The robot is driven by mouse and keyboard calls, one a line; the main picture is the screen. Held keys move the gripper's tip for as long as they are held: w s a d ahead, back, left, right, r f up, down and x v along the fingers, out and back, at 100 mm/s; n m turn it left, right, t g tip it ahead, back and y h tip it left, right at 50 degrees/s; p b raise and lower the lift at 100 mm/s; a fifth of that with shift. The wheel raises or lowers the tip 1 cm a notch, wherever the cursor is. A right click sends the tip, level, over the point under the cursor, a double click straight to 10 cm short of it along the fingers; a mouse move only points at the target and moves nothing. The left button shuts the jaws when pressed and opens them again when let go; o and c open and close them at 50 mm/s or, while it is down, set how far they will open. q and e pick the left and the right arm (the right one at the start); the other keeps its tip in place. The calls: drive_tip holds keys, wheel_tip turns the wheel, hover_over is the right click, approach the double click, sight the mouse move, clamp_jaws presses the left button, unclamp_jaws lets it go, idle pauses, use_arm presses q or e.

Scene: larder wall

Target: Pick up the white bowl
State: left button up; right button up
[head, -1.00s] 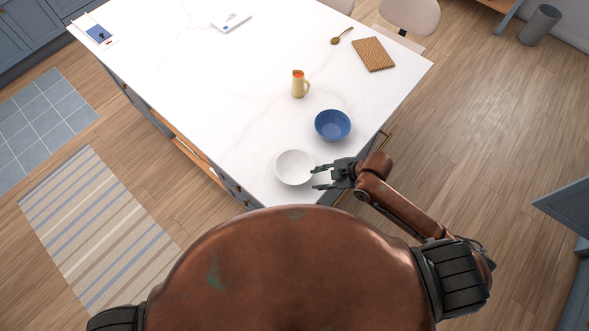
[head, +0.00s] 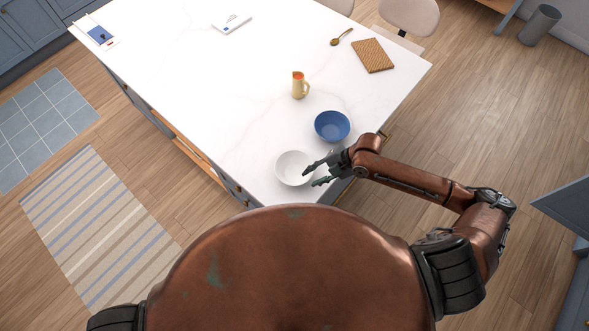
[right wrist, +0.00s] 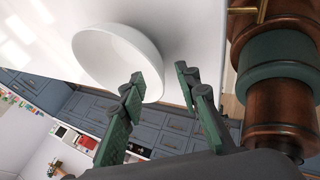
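The white bowl (head: 291,169) stands upright on the white table near its front corner. It also shows in the right wrist view (right wrist: 110,58), tilted by the camera angle. My right gripper (head: 314,175) is at the bowl's right side with its fingers apart. In the right wrist view my right gripper (right wrist: 158,88) is open, one finger overlapping the bowl's rim in the picture and the other beyond it. I cannot tell whether a finger touches the bowl. My left gripper is not in view.
A blue bowl (head: 332,126) stands just behind the white bowl, close to my right gripper. The table (head: 215,95) is clear to the left.

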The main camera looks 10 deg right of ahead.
drive_tip(key=shift+x, duration=1.4)
clamp_jaws()
drive_tip(key=shift+r, duration=0.1)
